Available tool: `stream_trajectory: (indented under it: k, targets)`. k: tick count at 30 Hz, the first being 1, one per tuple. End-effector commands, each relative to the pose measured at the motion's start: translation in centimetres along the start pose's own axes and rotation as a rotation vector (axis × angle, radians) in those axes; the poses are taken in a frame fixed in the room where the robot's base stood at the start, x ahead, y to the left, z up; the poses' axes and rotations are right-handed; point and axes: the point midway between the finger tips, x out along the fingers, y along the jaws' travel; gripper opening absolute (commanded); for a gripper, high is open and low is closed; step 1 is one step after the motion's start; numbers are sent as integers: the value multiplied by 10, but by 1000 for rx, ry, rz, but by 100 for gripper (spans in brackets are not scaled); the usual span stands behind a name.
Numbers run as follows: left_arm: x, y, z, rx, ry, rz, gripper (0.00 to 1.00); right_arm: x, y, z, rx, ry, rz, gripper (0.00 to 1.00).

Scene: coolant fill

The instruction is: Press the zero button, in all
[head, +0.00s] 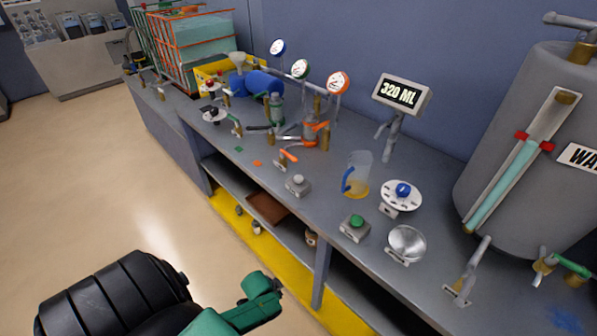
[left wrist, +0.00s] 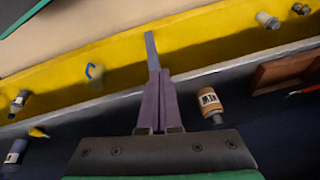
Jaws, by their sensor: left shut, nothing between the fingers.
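Two button boxes stand on the grey bench in the head view. One has a green button (head: 356,221) near the front edge. The other has a pale grey button (head: 298,179) farther left. No label is readable, so I cannot tell which is the zero button. A display (head: 402,94) on a post reads 320 ML. My left gripper (left wrist: 157,72) is shut and empty in the left wrist view, over the yellow floor strip by the lower shelf. It is apart from both buttons. My right gripper is not in view.
A measuring jug (head: 358,177) with amber liquid stands between the display and the front edge. A blue-knobbed dial (head: 402,195), a metal bowl (head: 407,243) and a large tank (head: 520,130) stand right. A brown bottle (left wrist: 209,108) shows in the left wrist view.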

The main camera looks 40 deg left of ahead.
Motion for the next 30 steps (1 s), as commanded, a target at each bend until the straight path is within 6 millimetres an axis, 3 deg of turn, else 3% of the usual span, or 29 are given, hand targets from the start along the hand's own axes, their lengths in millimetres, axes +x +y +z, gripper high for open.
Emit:
stream_trajectory:
  k: [1,9,20,24,30]
  targets:
    - [-18,-9,-25,16,26,-4,0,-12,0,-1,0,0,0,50]
    - [-98,-28,-132,122,139,10,0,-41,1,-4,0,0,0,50]
    - [-223,-28,-245,346,269,42,0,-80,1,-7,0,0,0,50]
    - [-244,-82,-278,449,323,-19,0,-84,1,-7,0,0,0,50]
    - [-277,-169,-304,487,375,-129,0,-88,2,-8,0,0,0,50]
